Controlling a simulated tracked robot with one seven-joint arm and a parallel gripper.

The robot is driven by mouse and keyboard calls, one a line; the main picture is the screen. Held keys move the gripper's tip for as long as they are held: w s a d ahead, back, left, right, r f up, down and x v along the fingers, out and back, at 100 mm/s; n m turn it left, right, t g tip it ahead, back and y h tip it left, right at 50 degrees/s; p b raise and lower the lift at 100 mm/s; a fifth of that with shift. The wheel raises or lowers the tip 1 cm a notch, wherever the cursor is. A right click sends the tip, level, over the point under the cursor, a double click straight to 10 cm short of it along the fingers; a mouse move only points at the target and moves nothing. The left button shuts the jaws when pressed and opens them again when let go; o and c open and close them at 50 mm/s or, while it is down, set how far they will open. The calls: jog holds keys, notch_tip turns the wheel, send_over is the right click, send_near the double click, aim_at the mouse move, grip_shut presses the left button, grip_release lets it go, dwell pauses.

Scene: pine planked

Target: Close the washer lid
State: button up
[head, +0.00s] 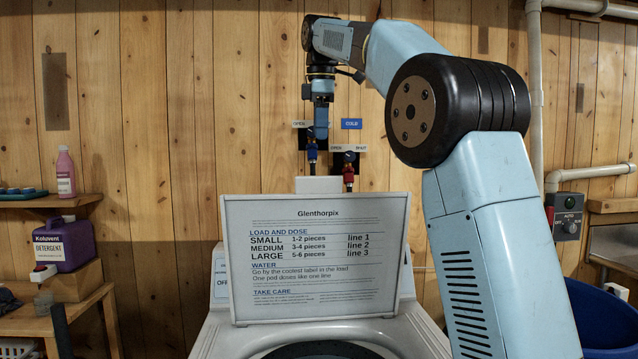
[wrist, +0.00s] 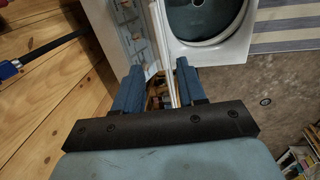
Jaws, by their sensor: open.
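The white washer (head: 221,331) stands in front of me, and its round drum opening (wrist: 205,18) shows in the wrist view. Its lid (head: 315,255) is raised nearly upright, with the printed inner face toward the head camera. In the wrist view the lid (wrist: 168,50) appears almost edge-on, as a thin pale strip. My gripper (head: 320,130) points down above the lid's top edge in the head view. Its two fingers (wrist: 158,68) are apart, with the strip lying between them in the picture. I see no contact with the lid. The lid hides most of the rear console.
Red and blue taps (head: 348,170) and hoses are on the wall behind the washer. A purple detergent jug (head: 64,245) stands on the left bench. A blue tub (head: 600,315) is at the right. A striped mat (wrist: 290,32) lies on the floor.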

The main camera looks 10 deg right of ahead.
aim_at(318, 194)
jog(key=f, duration=0.4)
jog(key=w+f, duration=0.1)
jog(key=f, duration=0.4)
jog(key=w+f, duration=0.1)
jog(key=f, duration=0.3)
jog(key=shift+w+a+f, duration=0.1)
jog(key=shift+f, duration=0.2)
jog(key=shift+c, duration=0.4)
grip_shut()
